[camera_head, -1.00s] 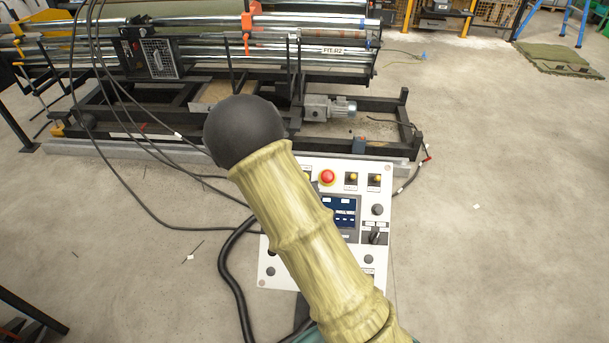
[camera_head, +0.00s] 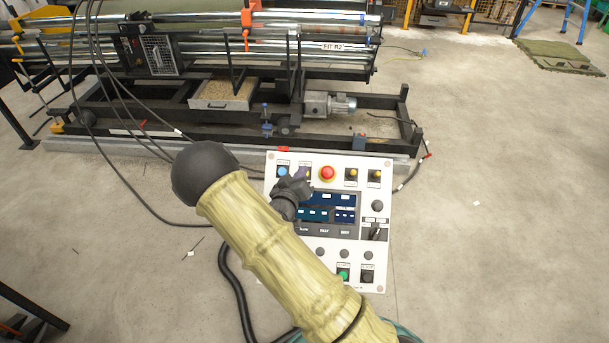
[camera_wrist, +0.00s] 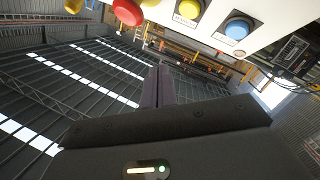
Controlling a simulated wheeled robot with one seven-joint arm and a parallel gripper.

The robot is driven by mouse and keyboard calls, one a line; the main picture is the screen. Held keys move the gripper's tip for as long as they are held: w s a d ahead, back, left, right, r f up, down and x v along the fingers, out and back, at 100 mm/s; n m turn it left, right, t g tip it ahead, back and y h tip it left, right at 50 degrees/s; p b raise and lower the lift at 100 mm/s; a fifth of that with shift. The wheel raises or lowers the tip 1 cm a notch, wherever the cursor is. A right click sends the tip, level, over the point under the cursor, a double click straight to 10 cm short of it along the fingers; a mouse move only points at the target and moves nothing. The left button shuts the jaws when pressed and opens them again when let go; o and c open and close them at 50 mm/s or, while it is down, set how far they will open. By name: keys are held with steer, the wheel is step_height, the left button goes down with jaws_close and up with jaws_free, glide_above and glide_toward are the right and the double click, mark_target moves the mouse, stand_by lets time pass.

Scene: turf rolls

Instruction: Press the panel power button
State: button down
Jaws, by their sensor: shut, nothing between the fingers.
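The white control panel (camera_head: 376,265) stands tilted in front of the machine. Its top row has a blue button (camera_head: 283,171), a red mushroom button (camera_head: 327,172) and yellow buttons (camera_head: 351,174). A green button (camera_head: 343,274) sits low on it. The button labels are too small to read, so I cannot tell which is the power button. My gripper (camera_head: 303,174) is shut and empty before the panel's upper left, covering part of a yellow button. The wrist view shows its closed fingers (camera_wrist: 158,85) apart from the blue button (camera_wrist: 237,28) and yellow button (camera_wrist: 188,9).
The panel also carries a screen (camera_head: 345,207), black knobs and a dark rotary switch (camera_head: 376,233). The roller machine (camera_head: 200,95) stands behind it. Black cables (camera_head: 232,275) hang and lie left of the panel.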

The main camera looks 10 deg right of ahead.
steer(key=w+f+b, duration=0.1)
steer(key=f, duration=0.1)
steer(key=w+d+f+b, duration=0.1)
steer(key=w+f+b, duration=0.1)
steer(key=shift+w+f, duration=0.1)
steer(key=shift+f, duration=0.15)
steer(key=shift+w+d+f+b, duration=0.15)
steer(key=shift+w+f+b, duration=0.3)
steer(key=shift+w, duration=0.05)
stand_by(1.5)
steer(key=shift+w+d+f+b, duration=0.1)
steer(key=shift+w+f+b, duration=0.2)
steer(key=shift+b, duration=0.1)
steer(key=shift+w+d+f+b, duration=0.1)
steer(key=shift+w+f+b, duration=0.1)
steer(key=shift+f+b, duration=0.2)
stand_by(0.7)
steer(key=shift+r, duration=0.15)
steer(key=shift+s+a+r+p, duration=0.2)
steer(key=shift+s+r+p, duration=0.2)
steer(key=shift+s+r, duration=0.15)
stand_by(0.3)
